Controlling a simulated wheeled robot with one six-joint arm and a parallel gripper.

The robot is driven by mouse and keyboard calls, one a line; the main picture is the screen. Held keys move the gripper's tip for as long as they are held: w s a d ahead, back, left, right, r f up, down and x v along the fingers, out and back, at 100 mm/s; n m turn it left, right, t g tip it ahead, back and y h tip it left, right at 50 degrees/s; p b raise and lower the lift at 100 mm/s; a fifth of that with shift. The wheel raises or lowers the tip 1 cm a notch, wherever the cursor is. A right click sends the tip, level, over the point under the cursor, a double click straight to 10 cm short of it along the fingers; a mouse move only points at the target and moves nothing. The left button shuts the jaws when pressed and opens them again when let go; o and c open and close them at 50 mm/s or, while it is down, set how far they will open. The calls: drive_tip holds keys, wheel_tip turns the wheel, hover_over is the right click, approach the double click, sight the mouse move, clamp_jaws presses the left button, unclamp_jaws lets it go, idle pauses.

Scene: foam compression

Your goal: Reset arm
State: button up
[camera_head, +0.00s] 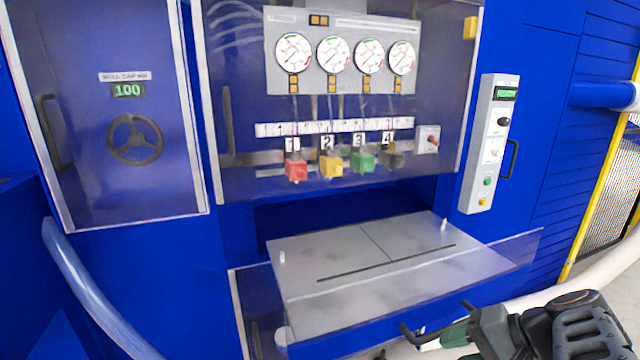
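My gripper (436,318) shows at the bottom right, in front of the grey metal table's front right part. Its dark fingers point left and are spread apart, with nothing seen between them. Its dark body (575,330) reaches to the lower right corner, and part of it is cut off by the bottom edge. A white tube-like arm part runs behind it to the right edge.
The grey table (350,262) with a long slot juts from the blue machine. Above it hang red (296,170), yellow (331,165) and green (362,161) blocks under several gauges. A control box (488,145) is at right, a handwheel (135,140) at left.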

drive_tip(key=a+r+n+g+h+p, duration=0.1)
drive_tip(key=a+r+n+h+p, duration=0.7)
drive_tip(key=p, duration=0.5)
drive_tip(key=shift+w+a+r+n+p, duration=0.25)
drive_tip(key=shift+a+r+n+p, duration=0.25)
drive_tip(key=shift+r, duration=0.3)
drive_tip(key=shift+a, duration=0.2)
